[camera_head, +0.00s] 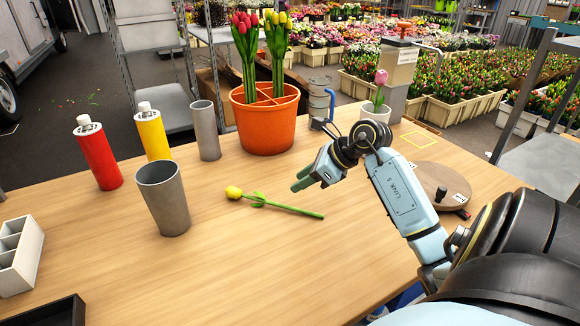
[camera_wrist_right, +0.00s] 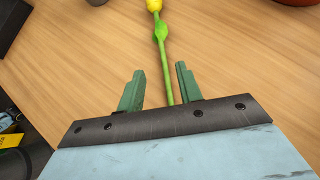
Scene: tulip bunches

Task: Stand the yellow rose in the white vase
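The yellow rose (camera_head: 234,193) lies on the wooden table, its green stem pointing right; it also shows in the right wrist view (camera_wrist_right: 163,35). My right gripper (camera_head: 302,180) is open and empty, above the table near the stem. In the right wrist view its green fingers (camera_wrist_right: 160,88) are apart, with the stem running between them in the picture. No clearly white empty vase shows. A tall grey vase (camera_head: 164,200) stands left of the rose, and a white pot (camera_head: 375,113) with a pink tulip stands at the back. My left gripper is not in view.
An orange pot (camera_head: 265,122) of tulips stands behind the rose. A grey cylinder (camera_head: 206,131), a yellow bottle (camera_head: 153,133) and a red bottle (camera_head: 98,155) stand at the left. A white compartment box (camera_head: 20,255) is at the left edge. The front middle is clear.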

